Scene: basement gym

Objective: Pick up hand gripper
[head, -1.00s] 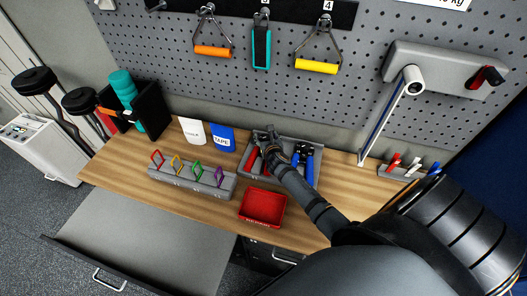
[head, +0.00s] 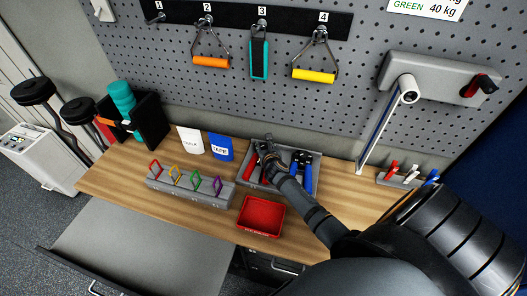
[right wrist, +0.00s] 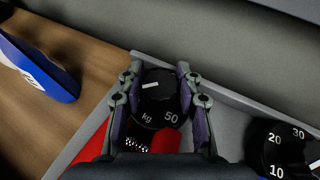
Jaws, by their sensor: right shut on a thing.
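A hand gripper with red handles (head: 253,170) and a round black dial (right wrist: 155,112) marked "kg" and "50" is in a grey tray (head: 317,180) on the wooden bench. My right gripper (head: 266,150) reaches into the tray from the front right. In the right wrist view its two fingers (right wrist: 158,82) are shut on the sides of the dial. Whether the red hand gripper is off the tray floor I cannot tell. A blue hand gripper (head: 302,161) lies to its right in the same tray; its dial (right wrist: 288,150) shows in the wrist view. My left gripper is out of view.
An empty red bin (head: 262,214) stands in front of the tray. Left of it is a grey rack (head: 190,187) with coloured clips. White and blue packets (head: 220,147) stand behind. A pegboard (head: 300,105) with hanging handles rises at the back.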

